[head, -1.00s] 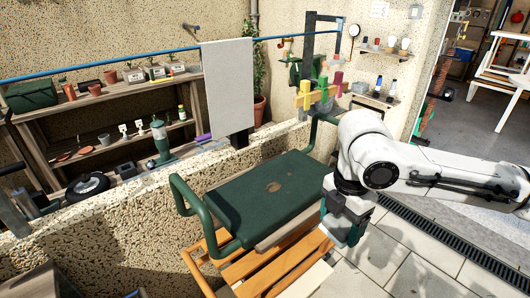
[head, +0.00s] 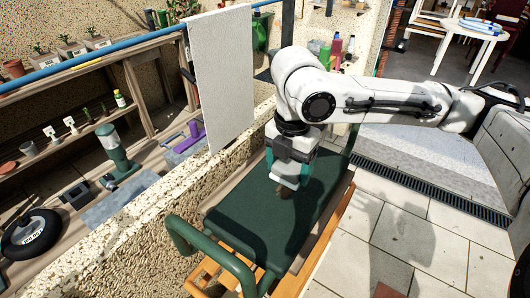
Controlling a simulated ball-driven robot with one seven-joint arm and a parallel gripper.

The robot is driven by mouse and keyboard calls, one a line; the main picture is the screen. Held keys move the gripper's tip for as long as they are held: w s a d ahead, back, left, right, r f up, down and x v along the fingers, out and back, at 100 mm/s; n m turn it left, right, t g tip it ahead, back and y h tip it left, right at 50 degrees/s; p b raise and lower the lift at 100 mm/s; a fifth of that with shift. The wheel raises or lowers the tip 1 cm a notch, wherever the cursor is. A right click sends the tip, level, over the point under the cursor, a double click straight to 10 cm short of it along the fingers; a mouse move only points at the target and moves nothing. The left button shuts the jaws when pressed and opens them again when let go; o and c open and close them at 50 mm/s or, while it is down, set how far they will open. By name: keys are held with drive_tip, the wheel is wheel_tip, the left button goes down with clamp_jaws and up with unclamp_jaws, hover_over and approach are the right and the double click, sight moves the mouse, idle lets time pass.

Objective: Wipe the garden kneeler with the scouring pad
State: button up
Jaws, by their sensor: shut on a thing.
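The garden kneeler (head: 258,208) is a dark green padded board with green tube handles, resting on an orange-brown slatted wooden seat. Its near handle (head: 215,250) stands up at the lower left. A brown dirt patch shows at the fingertips, partly covered by the gripper. I cannot tell whether the scouring pad touches the surface.
A rough stone wall (head: 130,235) runs along the left of the kneeler. A grey towel (head: 222,75) hangs from a blue rail (head: 80,62) above it. Paved floor (head: 400,235) is open at right.

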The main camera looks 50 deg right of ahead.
drive_tip(key=shift+w+f, duration=0.2)
drive_tip(key=shift+w, duration=0.1)
drive_tip(key=b, duration=0.5)
hover_over(284, 198)
wheel_tip(284, 198, down, 6)
drive_tip(key=shift+r, duration=0.2)
drive_tip(key=shift+f+b, duration=0.95)
drive_tip(key=shift+f, duration=0.05)
idle(0.3)
drive_tip(key=shift+w+d+r+p, duration=0.1)
drive_tip(key=shift+w+d+p, duration=0.1)
drive_tip(key=shift+d, duration=2.65)
drive_tip(key=shift+w+d+p, duration=0.1)
drive_tip(key=shift+d+p, duration=0.05)
drive_tip(key=shift+d, duration=2.7)
drive_tip(key=shift+a, duration=0.15)
